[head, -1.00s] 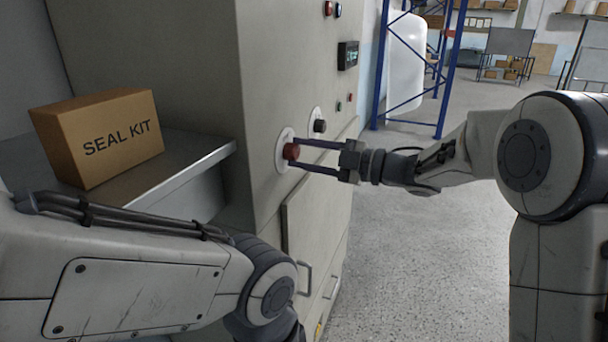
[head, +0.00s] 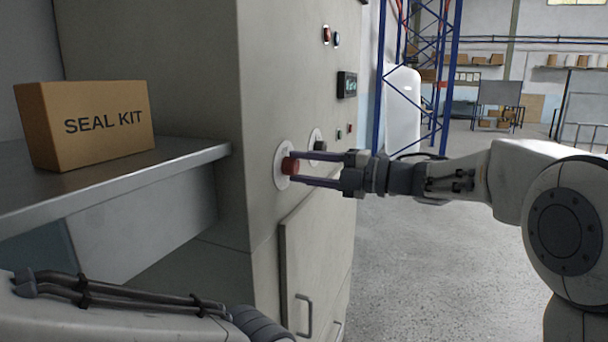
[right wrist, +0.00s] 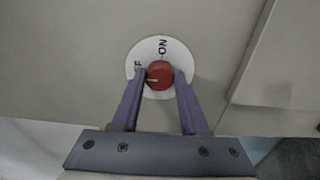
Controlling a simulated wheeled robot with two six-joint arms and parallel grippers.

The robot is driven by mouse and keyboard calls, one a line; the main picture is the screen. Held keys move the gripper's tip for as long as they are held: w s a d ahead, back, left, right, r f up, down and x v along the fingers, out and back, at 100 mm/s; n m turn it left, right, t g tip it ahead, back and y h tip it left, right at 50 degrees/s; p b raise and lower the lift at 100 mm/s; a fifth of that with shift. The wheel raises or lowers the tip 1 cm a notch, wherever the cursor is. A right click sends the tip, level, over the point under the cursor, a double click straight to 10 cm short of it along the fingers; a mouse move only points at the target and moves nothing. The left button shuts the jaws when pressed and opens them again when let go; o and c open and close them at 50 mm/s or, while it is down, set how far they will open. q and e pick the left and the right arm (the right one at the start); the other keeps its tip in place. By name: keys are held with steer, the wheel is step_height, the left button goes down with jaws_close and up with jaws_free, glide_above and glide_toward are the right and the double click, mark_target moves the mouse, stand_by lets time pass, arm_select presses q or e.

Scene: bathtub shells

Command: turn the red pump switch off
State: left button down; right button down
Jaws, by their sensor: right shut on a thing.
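The red pump switch (head: 290,167) is a round red knob on a white disc on the cabinet's front. In the right wrist view the red knob (right wrist: 160,75) has a light mark on its left side, pointing left. "ON" is printed above it on the white disc (right wrist: 160,93). An "F" shows at upper left, the rest of that word hidden by a finger. My right gripper (head: 293,169) is shut on the knob, one finger on each side. My left gripper is out of view; only my left arm shows at lower left.
A black knob (head: 320,146) on its own disc sits just right of the red one. A small display (head: 347,84) and buttons are above. A cardboard SEAL KIT box (head: 86,124) stands on a metal shelf (head: 120,172) at left. Open floor (head: 430,240) lies to the right.

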stand_by(0.3)
steer(key=shift+c, duration=2.1)
jaws_free()
steer(key=shift+d, duration=0.1)
steer(key=v, duration=1)
steer(key=shift+s+b, duration=0.15)
steer(key=shift+b, duration=0.25)
steer(key=shift+d, duration=0.1)
